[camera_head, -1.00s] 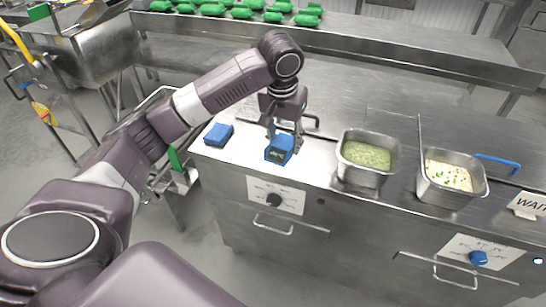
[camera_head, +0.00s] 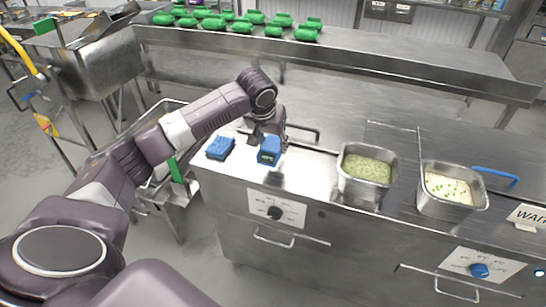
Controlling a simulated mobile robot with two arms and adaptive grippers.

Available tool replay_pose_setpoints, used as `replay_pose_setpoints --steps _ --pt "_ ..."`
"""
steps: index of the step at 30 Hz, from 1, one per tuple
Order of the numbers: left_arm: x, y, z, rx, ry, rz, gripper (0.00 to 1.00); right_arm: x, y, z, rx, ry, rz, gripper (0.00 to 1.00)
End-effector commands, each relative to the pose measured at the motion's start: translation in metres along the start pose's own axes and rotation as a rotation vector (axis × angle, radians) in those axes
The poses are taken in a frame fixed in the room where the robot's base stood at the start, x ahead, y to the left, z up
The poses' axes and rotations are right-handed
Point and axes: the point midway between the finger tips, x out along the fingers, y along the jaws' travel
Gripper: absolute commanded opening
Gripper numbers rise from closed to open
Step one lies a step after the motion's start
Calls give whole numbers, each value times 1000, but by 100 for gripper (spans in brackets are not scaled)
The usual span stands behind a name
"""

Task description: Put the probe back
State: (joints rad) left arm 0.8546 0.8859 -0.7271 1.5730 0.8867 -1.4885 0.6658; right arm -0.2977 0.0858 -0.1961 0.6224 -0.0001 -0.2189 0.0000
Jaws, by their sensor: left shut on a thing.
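A blue device with a small dark display, which looks like the probe (camera_head: 269,151), is at my left gripper (camera_head: 267,138), near the left end of the steel counter. The gripper is shut on it from behind, and its fingertips are partly hidden. The device appears upright and a little above the counter. A blue block or folded cloth (camera_head: 220,147) lies on the counter just left of it, apart from it. My right gripper is not in view.
A steel pan of green food (camera_head: 342,183) and a pan of pale food with green bits (camera_head: 432,204) stand to the right. A blue handle (camera_head: 497,174) and a white sign (camera_head: 526,216) are farther right. Green packages (camera_head: 240,27) lie on the back shelf. Bare counter lies between probe and pans.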

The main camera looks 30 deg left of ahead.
Motion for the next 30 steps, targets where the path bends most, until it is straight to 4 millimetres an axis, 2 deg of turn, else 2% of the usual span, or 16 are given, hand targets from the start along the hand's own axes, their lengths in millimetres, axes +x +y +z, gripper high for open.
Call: replay_pose_setpoints --steps 15,27,28,30 --pt "54 1 23 1 0 1 16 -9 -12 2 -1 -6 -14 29" --pt "59 1 25 0 0 2 16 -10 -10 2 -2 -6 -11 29" --pt "59 0 24 1 1 1 43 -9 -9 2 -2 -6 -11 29" --pt "59 0 24 1 1 1 51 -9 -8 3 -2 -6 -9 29"
